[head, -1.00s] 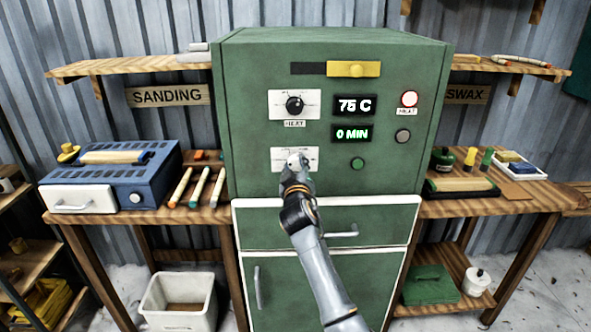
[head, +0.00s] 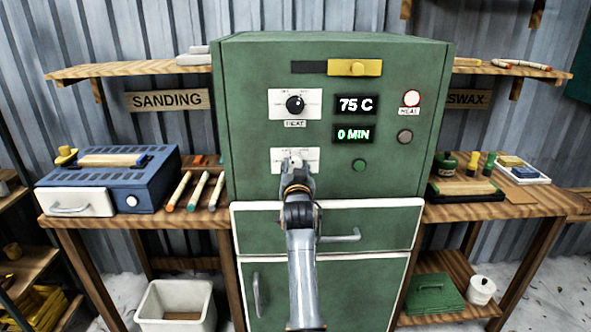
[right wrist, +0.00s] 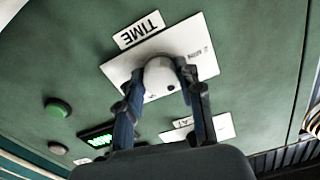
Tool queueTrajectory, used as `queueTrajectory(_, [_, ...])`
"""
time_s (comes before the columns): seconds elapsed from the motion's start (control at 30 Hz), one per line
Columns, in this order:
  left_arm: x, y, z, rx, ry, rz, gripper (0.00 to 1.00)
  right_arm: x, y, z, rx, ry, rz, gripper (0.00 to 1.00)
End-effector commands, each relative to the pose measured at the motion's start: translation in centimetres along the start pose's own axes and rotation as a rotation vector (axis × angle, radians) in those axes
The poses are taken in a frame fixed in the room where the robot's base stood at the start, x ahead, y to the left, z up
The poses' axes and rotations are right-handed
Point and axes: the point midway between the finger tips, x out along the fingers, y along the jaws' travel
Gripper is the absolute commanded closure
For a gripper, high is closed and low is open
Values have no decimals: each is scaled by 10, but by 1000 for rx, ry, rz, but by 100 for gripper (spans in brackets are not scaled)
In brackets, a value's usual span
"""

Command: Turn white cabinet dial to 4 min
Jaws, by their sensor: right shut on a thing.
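The green cabinet (head: 250,120) stands in the middle of the head view. Its lower white plate (head: 312,155) carries the white dial, mostly hidden there behind my right gripper (head: 297,165). In the right wrist view the white dial (right wrist: 159,78) sits on its plate (right wrist: 195,38), beside a TIME label (right wrist: 139,30). My right gripper (right wrist: 155,90) is shut on the dial, one finger on each side. The display (head: 353,134) reads 0 MIN. My left gripper is not in view.
A green button (head: 358,165) is right of the dial. A drawer handle (head: 341,236) lies below, near my arm.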

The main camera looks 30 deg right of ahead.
Motion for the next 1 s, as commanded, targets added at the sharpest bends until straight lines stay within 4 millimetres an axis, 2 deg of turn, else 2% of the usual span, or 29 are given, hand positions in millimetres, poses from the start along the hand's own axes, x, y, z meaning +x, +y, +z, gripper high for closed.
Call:
queueTrajectory(0.3, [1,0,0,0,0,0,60,0,0,1,82,-4,0,95])
queueTrajectory(0.73, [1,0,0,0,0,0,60,0,0,1,87,-4,0,95])
queueTrajectory(0.77, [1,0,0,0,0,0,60,0,0,1,87,-4,0,60])
queueTrajectory(0.8, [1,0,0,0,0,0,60,0,0,1,87,-4,0,52])
queueTrajectory(0.87, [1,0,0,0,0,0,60,0,0,1,87,-3,0,41])
queueTrajectory(1.0, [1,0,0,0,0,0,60,0,0,1,86,-2,0,41])
